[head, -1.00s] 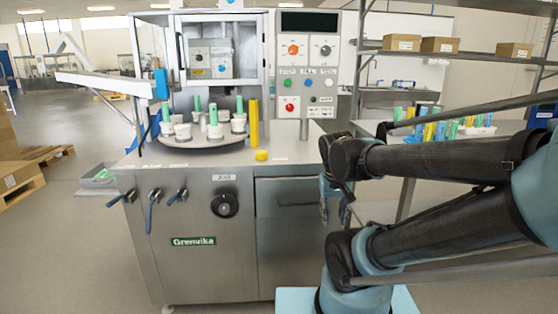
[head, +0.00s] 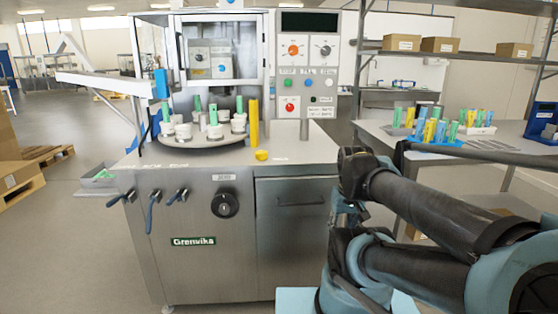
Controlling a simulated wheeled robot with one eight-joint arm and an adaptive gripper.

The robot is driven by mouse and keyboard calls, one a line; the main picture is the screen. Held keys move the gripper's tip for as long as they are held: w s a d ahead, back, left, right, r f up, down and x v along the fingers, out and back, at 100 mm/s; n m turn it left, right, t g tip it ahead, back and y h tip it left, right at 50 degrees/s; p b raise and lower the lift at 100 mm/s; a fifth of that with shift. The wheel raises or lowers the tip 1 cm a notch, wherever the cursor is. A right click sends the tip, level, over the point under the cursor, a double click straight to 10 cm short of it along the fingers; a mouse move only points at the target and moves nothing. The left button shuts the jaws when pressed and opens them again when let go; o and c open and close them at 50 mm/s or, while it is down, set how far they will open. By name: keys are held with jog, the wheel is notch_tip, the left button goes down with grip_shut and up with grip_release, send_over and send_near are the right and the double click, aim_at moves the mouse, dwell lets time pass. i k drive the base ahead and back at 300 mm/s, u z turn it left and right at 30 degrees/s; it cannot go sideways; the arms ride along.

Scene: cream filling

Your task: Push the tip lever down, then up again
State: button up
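Three blue-handled levers sit on the left of the steel machine's front: a left lever (head: 121,199), a middle lever (head: 151,210) and a right lever (head: 177,197). The left and right handles slant down to the left. The middle handle hangs nearly straight down. I cannot read which one is the tip lever. My gripper (head: 343,222) is right of the machine's front, well away from the levers. It is partly hidden by my arm, and its fingers are too unclear to tell open from shut.
The machine (head: 215,270) carries a round black knob (head: 225,204) and a drawer handle (head: 300,201) on its front. A turntable (head: 205,141) with several white cups and a yellow post (head: 254,123) stand on top. A table (head: 385,137) stands at right.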

aim_at(149, 217)
jog(key=z, duration=0.25)
jog(key=k, duration=1.3)
jog(key=u, duration=0.55)
jog(key=i, duration=1)
